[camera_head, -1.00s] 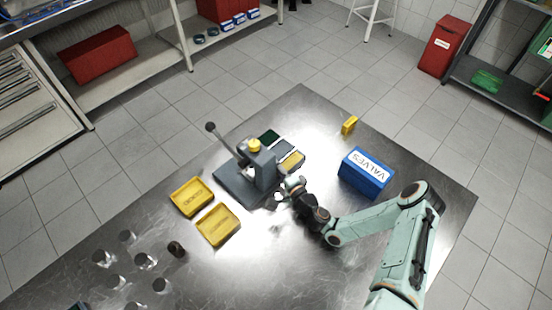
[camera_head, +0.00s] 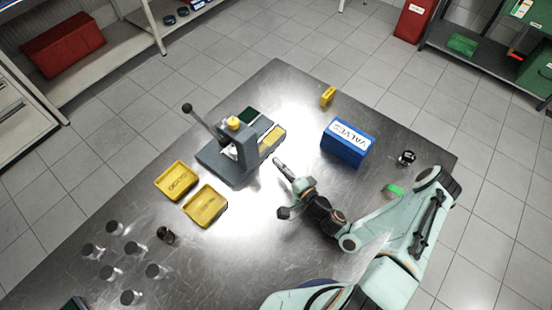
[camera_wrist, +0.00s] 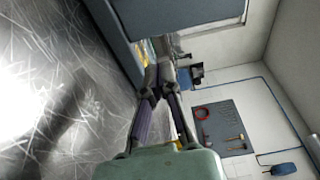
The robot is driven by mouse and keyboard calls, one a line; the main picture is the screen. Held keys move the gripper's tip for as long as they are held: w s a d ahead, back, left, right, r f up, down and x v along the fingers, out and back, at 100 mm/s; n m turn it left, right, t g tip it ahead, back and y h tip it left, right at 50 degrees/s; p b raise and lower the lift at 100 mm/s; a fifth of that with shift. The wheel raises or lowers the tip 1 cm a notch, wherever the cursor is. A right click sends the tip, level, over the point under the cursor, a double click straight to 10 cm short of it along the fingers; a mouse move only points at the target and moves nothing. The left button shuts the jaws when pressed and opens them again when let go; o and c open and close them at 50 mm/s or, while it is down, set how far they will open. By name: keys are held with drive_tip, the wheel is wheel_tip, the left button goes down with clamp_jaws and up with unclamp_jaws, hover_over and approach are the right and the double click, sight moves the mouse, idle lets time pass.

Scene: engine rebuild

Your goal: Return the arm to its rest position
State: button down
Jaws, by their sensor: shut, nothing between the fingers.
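My gripper (camera_head: 279,163) is shut and empty, in the air above the steel table (camera_head: 330,270). In the head view it appears just right of the grey press (camera_head: 228,160), with a visible gap from it. My arm reaches in from the lower right. In the wrist view the two dark fingers meet at the tips (camera_wrist: 157,82). A blue-grey upright surface there is close beyond the fingers; I cannot tell for sure what it belongs to.
The blue VALVES box (camera_head: 346,146) stands right of my gripper. Two yellow trays (camera_head: 177,181) lie left of the press, and several metal cylinders (camera_head: 111,273) stand at lower left. A small dark part (camera_head: 406,158) and a green piece (camera_head: 393,190) lie near my arm.

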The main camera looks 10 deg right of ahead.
idle(0.4)
drive_tip(key=a+r+n+g+y, duration=0.1)
drive_tip(key=n, duration=0.1)
drive_tip(key=s+a+r+n+g+y, duration=0.1)
drive_tip(key=n+g, duration=0.1)
drive_tip(key=a+r+n+g+y, duration=0.1)
drive_tip(key=n+g+y, duration=0.1)
drive_tip(key=shift+s+a+r, duration=0.25)
drive_tip(key=shift+r, duration=0.05)
drive_tip(key=s+d+r+n+g+h, duration=0.3)
drive_tip(key=s+r+g+h, duration=0.2)
drive_tip(key=s+r, duration=0.4)
drive_tip(key=s+d+r+n+g+h, duration=0.3)
drive_tip(key=s+r+g+h, duration=0.2)
drive_tip(key=s, duration=0.8)
wheel_tip(320, 180, up, 4)
drive_tip(key=h, duration=0.2)
drive_tip(key=shift+d+n+h, duration=0.25)
drive_tip(key=shift+n+h, duration=0.15)
